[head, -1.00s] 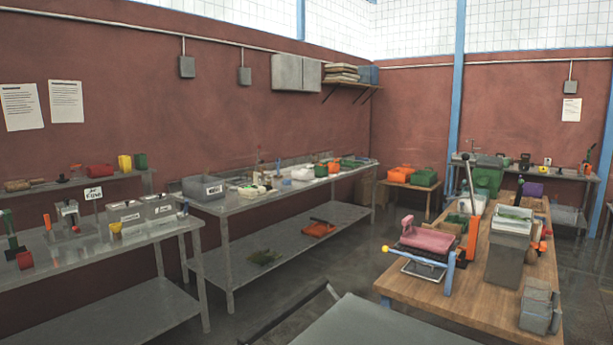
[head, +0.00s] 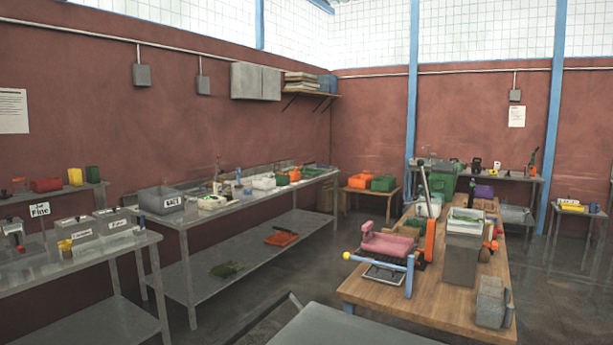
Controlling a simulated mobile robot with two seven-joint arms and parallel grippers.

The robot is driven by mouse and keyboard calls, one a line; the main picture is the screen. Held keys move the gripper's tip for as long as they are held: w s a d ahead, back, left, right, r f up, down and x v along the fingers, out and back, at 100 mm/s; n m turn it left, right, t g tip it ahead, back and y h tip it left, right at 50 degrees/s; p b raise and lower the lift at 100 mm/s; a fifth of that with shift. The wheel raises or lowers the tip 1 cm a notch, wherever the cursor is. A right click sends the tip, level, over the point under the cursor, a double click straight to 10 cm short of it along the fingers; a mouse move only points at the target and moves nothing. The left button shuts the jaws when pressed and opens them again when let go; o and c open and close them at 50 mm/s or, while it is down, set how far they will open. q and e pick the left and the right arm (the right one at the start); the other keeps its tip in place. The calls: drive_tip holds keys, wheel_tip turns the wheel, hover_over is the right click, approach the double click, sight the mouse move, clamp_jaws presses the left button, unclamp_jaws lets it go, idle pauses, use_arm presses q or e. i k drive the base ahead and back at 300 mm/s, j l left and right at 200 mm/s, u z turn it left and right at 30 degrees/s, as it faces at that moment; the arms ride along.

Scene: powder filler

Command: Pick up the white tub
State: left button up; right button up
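Several white containers are in view, and I cannot tell which is the white tub. A white rounded container (head: 429,208) stands on the wooden table, partly hidden behind a pink-topped device and an orange upright. A small white box-like container (head: 263,183) sits on the long metal bench along the wall. A low white item (head: 212,202) lies nearer on the same bench. All are far off and small. Neither of my grippers is in view.
The wooden table (head: 390,299) carries the pink device (head: 388,243), a tall grey bin (head: 460,260) and grey blocks (head: 492,304).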

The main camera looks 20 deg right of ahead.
sight(262, 183)
drive_tip(key=i+j+u, duration=0.25)
drive_tip(key=i+j, duration=0.15)
drive_tip(key=i+j+u, duration=0.55)
drive_tip(key=i, duration=0.35)
drive_tip(key=i+j+u, duration=0.25)
drive_tip(key=i, duration=0.2)
drive_tip(key=i+z, duration=0.65)
drive_tip(key=i, duration=0.25)
drive_tip(key=i+j+z, duration=0.15)
drive_tip(key=i+z, duration=0.2)
drive_tip(key=i+l+z, duration=0.15)
drive_tip(key=i+z, duration=0.75)
drive_tip(key=i+j+z, duration=0.15)
drive_tip(key=i+z, duration=0.7)
drive_tip(key=i, duration=2.8)
drive_tip(key=i+u, duration=0.15)
drive_tip(key=i, duration=0.35)
drive_tip(key=i+l+u, duration=0.2)
drive_tip(key=i, duration=0.3)
drive_tip(key=i+l+u, duration=0.15)
drive_tip(key=i, duration=0.35)
